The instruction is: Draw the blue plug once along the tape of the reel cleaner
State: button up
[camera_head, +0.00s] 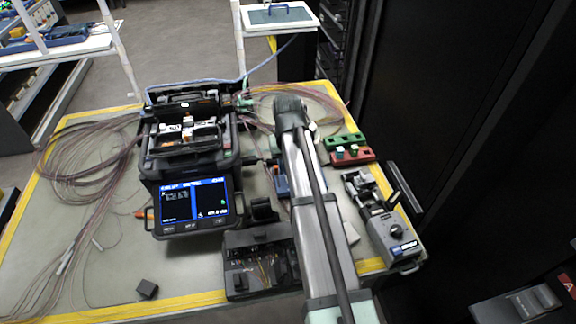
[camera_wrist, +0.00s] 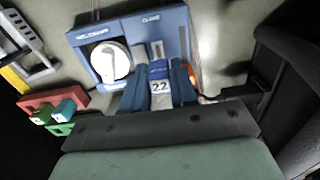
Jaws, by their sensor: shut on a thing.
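The reel cleaner (camera_wrist: 174,28) is a blue box with a round white reel (camera_wrist: 108,62) on its left and a narrow slot area to the right, in the wrist view. In the head view only a blue part of it (camera_head: 281,184) shows beside my arm. My gripper (camera_wrist: 158,88) is shut on the blue plug (camera_wrist: 158,70), which carries a label reading 22. The plug's far end lies over or against the cleaner's near edge, right of the reel. I cannot tell whether it touches the tape. My arm hides the gripper and plug in the head view.
A green holder (camera_head: 345,140) and a red holder (camera_head: 353,157) with small plugs stand right of my arm. A grey tool (camera_head: 388,225) lies at the right edge. The fusion splicer (camera_head: 190,165) stands left, with a black tray (camera_head: 262,262) in front. Loose fibres (camera_head: 85,165) spread at left.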

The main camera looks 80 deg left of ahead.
jog(key=shift+a, duration=0.8)
dwell(0.4)
jog(key=shift+r, duration=0.15)
jog(key=shift+r, duration=2.1)
jog(key=d, duration=0.3)
jog(key=shift+w, duration=0.15)
jog(key=w+d+r+m, duration=0.2)
jog(key=w+d+m, duration=0.3)
jog(key=w+d, duration=1.3)
jog(key=w+d+r+m, duration=0.3)
jog(key=w+d+m, duration=0.1)
jog(key=w+d, duration=1.3)
jog(key=w, duration=0.5)
jog(key=shift+w+d+r+m, duration=0.3)
jog(key=shift+d+r+m, duration=0.05)
jog(key=shift+d+m, duration=0.05)
